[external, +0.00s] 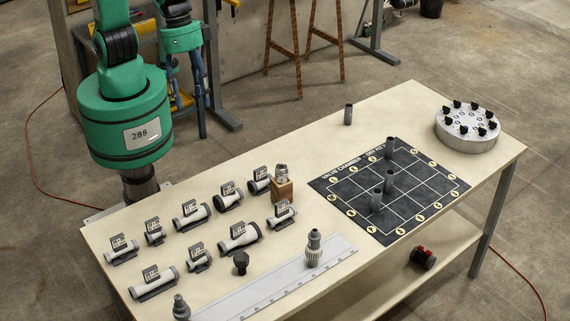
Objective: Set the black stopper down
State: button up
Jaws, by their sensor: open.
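A black stopper (241,262) with a wide faceted top and a narrower lower end stands on the table (300,161) by the long pale ruled strip. Nothing grips it. My gripper (189,118) hangs at the upper left, below a green wrist, well away from this stopper. Its dark blue fingers are apart, and I see nothing held between them. Several small black pieces also sit on top of a round silver holder (468,133) at the right; whether they match the stopper is too small to tell.
A black gridded mat (407,207) carries several upright grey tubes. Labelled pipe pieces (192,215) stand in two rows at the left. The ruled strip (275,287) carries grey fittings at the front. A wooden block (282,192) holds a metal fitting. A black-and-red item (423,257) is on the lower shelf.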

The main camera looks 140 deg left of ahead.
jog(key=s+r+m+t, duration=0.1)
jog(key=s+r+m, duration=0.3)
jog(key=s, duration=0.9)
jog(key=s+r+m+t, duration=0.1)
jog(key=s+r+m, duration=0.3)
jog(key=s, duration=1)
jog(key=shift+a+m+t, duration=0.2)
jog(key=shift+m+t, duration=0.2)
jog(key=shift+m, duration=0.1)
notch_tip(320, 180, down, 8)
jog(key=b, duration=0.8)
